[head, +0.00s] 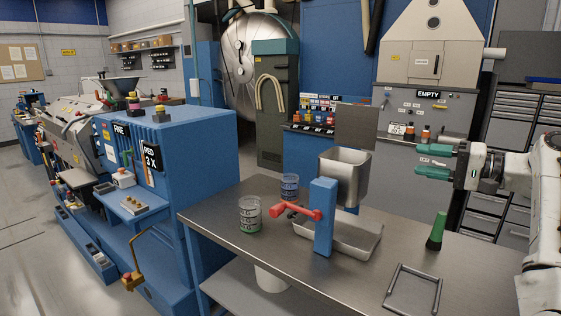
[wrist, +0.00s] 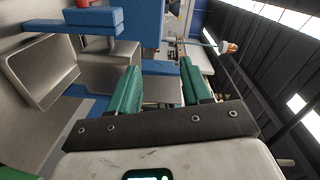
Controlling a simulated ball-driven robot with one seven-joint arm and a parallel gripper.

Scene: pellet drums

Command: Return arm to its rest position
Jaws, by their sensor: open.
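My gripper (head: 434,161) is in the right part of the head view, raised above the right side of the steel table (head: 350,275). Its two green fingers point left and stand apart, with nothing between them. In the wrist view my gripper (wrist: 160,90) also shows open and empty. My white arm comes in from the right edge of the head view. The gripper touches nothing that I can see.
A blue machine (head: 190,150) stands left.

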